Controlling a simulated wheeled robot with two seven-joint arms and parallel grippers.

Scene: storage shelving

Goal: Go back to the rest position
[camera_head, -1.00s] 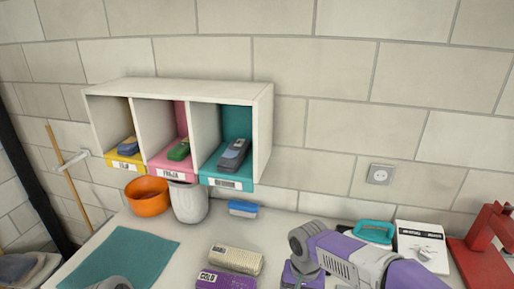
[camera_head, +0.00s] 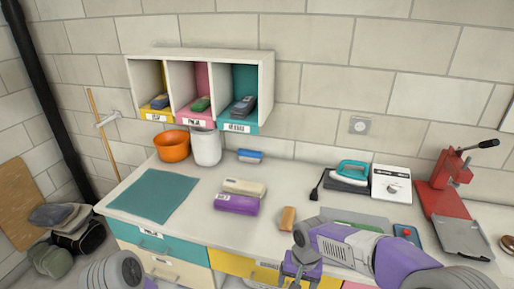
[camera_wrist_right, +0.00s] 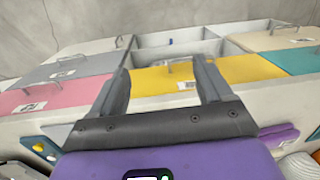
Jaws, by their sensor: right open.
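My right gripper (camera_head: 300,274) hangs in front of the workbench's front edge at the lower middle of the head view. In the right wrist view my right gripper (camera_wrist_right: 161,62) shows its two fingers wide apart with nothing between them. Beyond the fingers is the yellow drawer front (camera_wrist_right: 150,80), apart from them as far as I can tell. Of my left arm only a grey rounded link shows at the bottom left of the head view; its gripper is out of the picture.
The workbench (camera_head: 180,222) holds a teal mat (camera_head: 152,197), a purple packet (camera_head: 236,204), an orange block (camera_head: 288,218), an iron (camera_head: 352,170) and a red press (camera_head: 448,185). A three-compartment shelf (camera_head: 200,52) is on the wall. Dark bags (camera_head: 75,232) lie at left.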

